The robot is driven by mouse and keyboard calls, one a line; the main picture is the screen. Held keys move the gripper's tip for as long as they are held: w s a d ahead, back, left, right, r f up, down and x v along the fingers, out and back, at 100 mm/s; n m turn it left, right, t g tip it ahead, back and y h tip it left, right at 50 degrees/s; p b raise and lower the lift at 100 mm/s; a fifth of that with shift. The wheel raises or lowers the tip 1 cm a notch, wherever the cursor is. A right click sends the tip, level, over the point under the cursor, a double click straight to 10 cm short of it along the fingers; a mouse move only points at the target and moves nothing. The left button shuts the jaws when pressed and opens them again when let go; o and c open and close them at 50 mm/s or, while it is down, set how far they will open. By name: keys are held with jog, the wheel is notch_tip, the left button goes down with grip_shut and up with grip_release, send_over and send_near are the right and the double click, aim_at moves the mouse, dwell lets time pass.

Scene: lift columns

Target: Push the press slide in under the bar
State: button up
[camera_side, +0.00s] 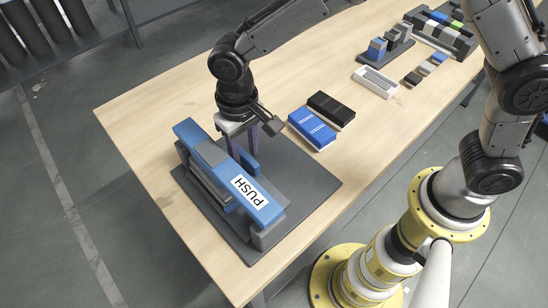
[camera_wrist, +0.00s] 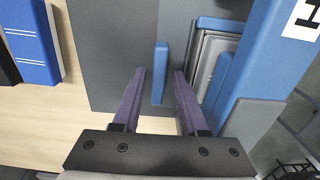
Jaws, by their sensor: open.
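The press stands on a dark grey base plate (camera_side: 308,184) at the table's near left corner. Its blue bar (camera_side: 220,158) carries a white PUSH label and spans grey supports. The bar also shows at the right of the wrist view (camera_wrist: 262,65). A small upright blue piece (camera_side: 249,163) stands on the bar's right side, apparently part of the slide. My gripper (camera_side: 243,145) points down beside the bar with purple fingers open. In the wrist view the blue piece (camera_wrist: 160,72) appears between the fingers, with gaps on both sides. The bar partly hides the slide.
A blue block (camera_side: 312,129) and a black block (camera_side: 331,109) lie right of the base plate. A white tray (camera_side: 376,81), small blocks and dark racks (camera_side: 386,45) are farther back. Bare wood lies between the plate and the table's front edge.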

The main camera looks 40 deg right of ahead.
jog(key=shift+w+r, duration=0.1)
jog(key=shift+r, duration=2.2)
jog(key=s+d+r+t, duration=0.2)
jog(key=s+d+r, duration=0.3)
jog(key=s+d, duration=0.4)
jog(key=s+d+r+t, duration=0.3)
jog(key=s+d+r, duration=0.3)
jog(key=s+d, duration=0.4)
jog(key=d, duration=0.6)
jog(key=shift+d+t, duration=0.3)
jog(key=shift+r, duration=0.15)
